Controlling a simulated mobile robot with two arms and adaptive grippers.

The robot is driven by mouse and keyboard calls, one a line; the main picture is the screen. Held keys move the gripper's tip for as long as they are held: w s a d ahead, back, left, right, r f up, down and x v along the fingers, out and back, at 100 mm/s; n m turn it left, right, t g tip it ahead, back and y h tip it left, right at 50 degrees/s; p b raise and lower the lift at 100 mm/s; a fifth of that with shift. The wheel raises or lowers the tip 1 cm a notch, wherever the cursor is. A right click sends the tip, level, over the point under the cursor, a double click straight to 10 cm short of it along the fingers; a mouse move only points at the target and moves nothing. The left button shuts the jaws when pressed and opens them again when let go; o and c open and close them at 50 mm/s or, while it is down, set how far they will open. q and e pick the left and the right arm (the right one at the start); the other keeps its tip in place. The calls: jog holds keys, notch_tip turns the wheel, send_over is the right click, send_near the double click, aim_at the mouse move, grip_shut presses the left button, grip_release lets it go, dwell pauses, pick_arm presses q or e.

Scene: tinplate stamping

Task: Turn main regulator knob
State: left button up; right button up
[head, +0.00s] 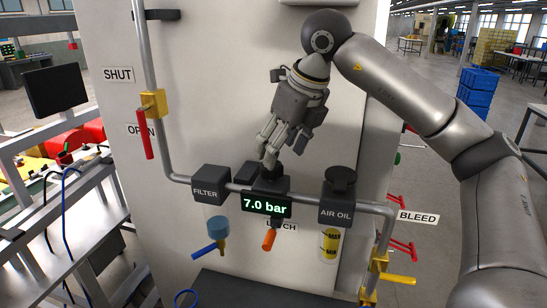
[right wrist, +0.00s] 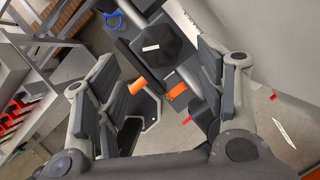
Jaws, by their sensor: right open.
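The main regulator (head: 268,185) is a dark block on the grey pipe, with a green "7.0 bar" display (head: 266,205) on its front. Its black knob (right wrist: 160,50) shows in the right wrist view as a faceted disc with a white label. My right gripper (head: 268,152) is above the regulator, pointing down, and partly hides the knob in the head view. In the right wrist view its two fingers (right wrist: 165,85) are spread open, one on each side of the knob; contact cannot be told. My left gripper is not in view.
The filter (head: 210,185) stands left of the regulator and the air oil unit (head: 338,195) right of it, both close. An orange latch handle (head: 269,240) hangs below. A red-handled valve (head: 145,134) is at left.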

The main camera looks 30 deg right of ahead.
aim_at(271, 172)
jog(key=x, duration=0.3)
jog(key=shift+w+p, duration=0.35)
jog(key=shift+w, duration=0.05)
jog(key=shift+x, duration=0.95)
jog(key=shift+s+f, duration=0.1)
jog(key=shift+c, duration=1.4)
jog(key=c, duration=0.4)
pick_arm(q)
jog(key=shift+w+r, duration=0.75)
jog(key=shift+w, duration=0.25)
pick_arm(e)
jog(key=c, duration=0.4)
